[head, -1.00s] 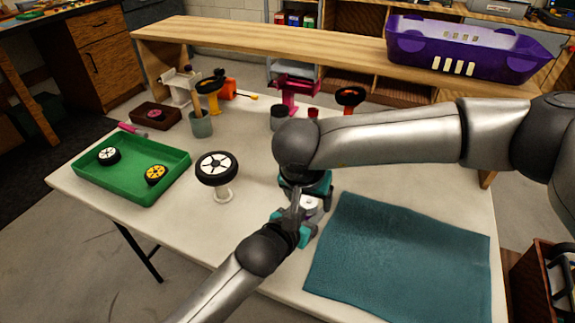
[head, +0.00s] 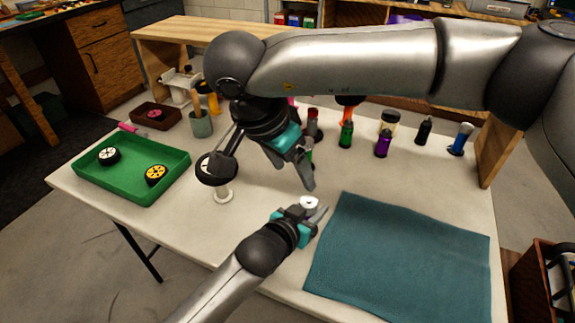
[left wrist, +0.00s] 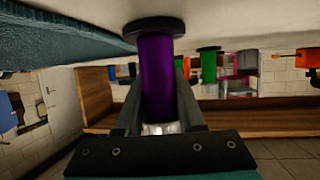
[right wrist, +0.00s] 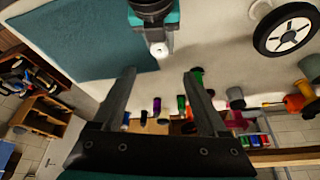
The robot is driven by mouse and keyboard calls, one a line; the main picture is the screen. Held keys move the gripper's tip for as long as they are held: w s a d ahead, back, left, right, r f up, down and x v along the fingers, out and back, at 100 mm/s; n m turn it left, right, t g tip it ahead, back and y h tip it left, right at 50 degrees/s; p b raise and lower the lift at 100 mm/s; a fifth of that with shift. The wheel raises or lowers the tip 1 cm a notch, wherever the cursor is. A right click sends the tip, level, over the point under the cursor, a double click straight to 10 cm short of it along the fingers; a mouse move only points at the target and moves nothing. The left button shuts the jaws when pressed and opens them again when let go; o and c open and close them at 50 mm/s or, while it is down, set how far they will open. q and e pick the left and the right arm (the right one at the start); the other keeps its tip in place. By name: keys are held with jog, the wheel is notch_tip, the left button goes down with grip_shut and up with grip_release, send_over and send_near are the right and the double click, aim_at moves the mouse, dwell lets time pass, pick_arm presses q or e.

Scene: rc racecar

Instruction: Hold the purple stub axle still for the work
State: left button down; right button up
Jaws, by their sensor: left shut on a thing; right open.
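My left gripper (head: 312,218) is shut on the purple stub axle (left wrist: 157,80), holding it between its fingers. The left wrist view shows the axle's purple shaft and a dark disc (left wrist: 154,27) at one end. In the head view only a white, round end (head: 309,202) shows clearly above the fingers, left of the teal mat. My right gripper (head: 307,172) is open and empty, above and behind the left one. Its spread fingers (right wrist: 158,78) show in the right wrist view, with the left gripper's white-tipped piece (right wrist: 160,49) beyond them.
The teal mat (head: 400,255) covers the table's right front. A wheel (head: 207,170) on a white stand is partly hidden by my right arm. A green tray (head: 125,187) holds two small wheels. Several bottles, including a green one (head: 346,135) and a blue one (head: 461,138), stand behind.

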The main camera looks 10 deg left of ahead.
aim_at(308, 202)
jog(key=shift+a+m+h, duration=0.3)
jog(key=shift+m, duration=0.3)
jog(key=shift+d, duration=0.1)
jog(key=w+d+f+n, duration=0.1)
jog(key=f, duration=0.2)
jog(key=w+d+f+n+y, duration=0.1)
jog(key=f+n, duration=0.1)
jog(key=f, duration=0.2)
jog(key=w+d+f+n+y, duration=0.1)
jog(key=f+n, duration=0.1)
jog(key=f, duration=0.2)
jog(key=shift+d+t, duration=0.25)
jog(key=shift+t, duration=0.15)
jog(key=shift+c, duration=0.3)
grip_shut()
